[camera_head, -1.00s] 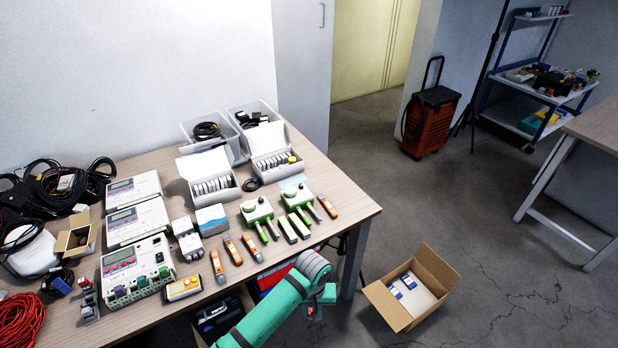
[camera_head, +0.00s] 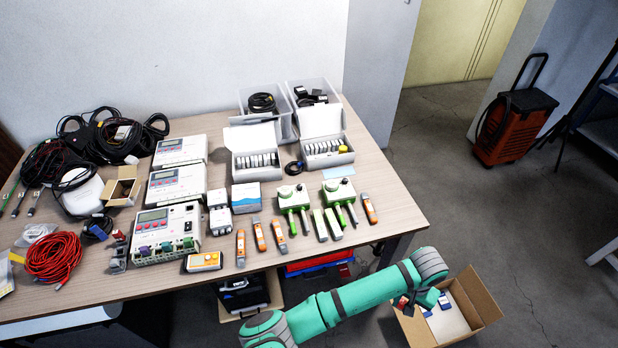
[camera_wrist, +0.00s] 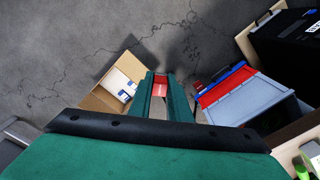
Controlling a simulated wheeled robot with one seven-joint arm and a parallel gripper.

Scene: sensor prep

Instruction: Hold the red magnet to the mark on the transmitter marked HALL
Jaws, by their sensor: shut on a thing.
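My gripper (camera_head: 420,302) hangs off the table's front right edge, above an open cardboard box on the floor. In the wrist view my gripper (camera_wrist: 160,87) is shut on the red magnet (camera_wrist: 160,79), a small red block between the fingertips. In the head view the magnet (camera_head: 400,302) shows only as a small red patch. On the table lie several slim orange-and-white devices, one of them (camera_head: 369,208) at the right. Two green-and-white units (camera_head: 293,197) stand near them. No HALL lettering or mark is readable, so I cannot tell which is the transmitter.
The table (camera_head: 400,205) holds white meter boxes (camera_head: 178,187), open cases (camera_head: 255,160), bins and cables. The cardboard box (camera_head: 478,300) stands on the floor below my gripper. A blue-and-red crate (camera_head: 318,270) is under the table edge.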

